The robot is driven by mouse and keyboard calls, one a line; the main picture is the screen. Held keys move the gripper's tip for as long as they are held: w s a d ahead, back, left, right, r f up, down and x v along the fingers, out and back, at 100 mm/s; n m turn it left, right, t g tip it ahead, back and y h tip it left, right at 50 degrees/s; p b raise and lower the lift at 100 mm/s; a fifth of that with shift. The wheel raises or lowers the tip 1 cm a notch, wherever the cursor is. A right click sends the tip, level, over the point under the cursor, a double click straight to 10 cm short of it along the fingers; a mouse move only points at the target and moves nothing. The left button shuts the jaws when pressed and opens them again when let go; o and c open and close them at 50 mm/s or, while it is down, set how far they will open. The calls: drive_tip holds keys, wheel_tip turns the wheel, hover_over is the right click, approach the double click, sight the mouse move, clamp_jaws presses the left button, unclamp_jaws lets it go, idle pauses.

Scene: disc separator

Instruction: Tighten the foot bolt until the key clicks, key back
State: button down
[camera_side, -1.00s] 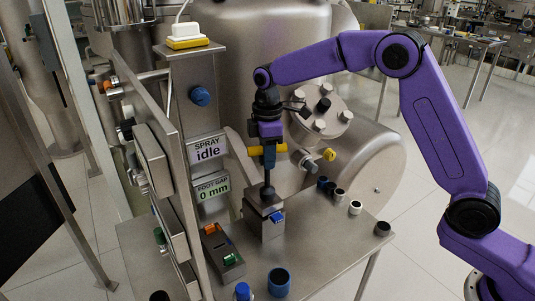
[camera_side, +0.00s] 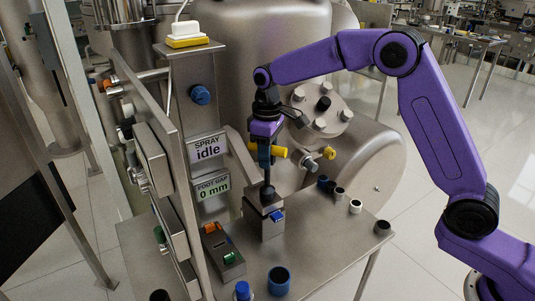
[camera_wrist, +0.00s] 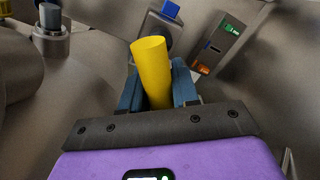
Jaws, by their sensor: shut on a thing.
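The key has a yellow cross handle (camera_side: 281,152) and a dark shaft (camera_side: 267,178) that stands upright. My gripper (camera_side: 265,155) is shut on the handle, with its blue fingers on either side of it. In the wrist view the yellow handle (camera_wrist: 151,70) sticks out between the fingers. The foot bolt is hidden at the key's lower end. The foot gap sign (camera_side: 212,188) reads 0 mm.
The spray sign (camera_side: 208,148) reads idle. A small box with orange and green parts (camera_side: 224,251) lies left of the block. A blue cup (camera_side: 279,281) and several small dark and white cylinders stand on the bench (camera_side: 320,240). The bench right of the block is mostly clear.

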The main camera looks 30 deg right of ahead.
drive_tip(key=m, duration=0.6)
drive_tip(key=shift+f, duration=0.1)
drive_tip(key=shift+m, duration=0.4)
drive_tip(key=m, duration=0.6)
drive_tip(key=shift+f, duration=0.15)
drive_tip(key=shift+r, duration=3.1)
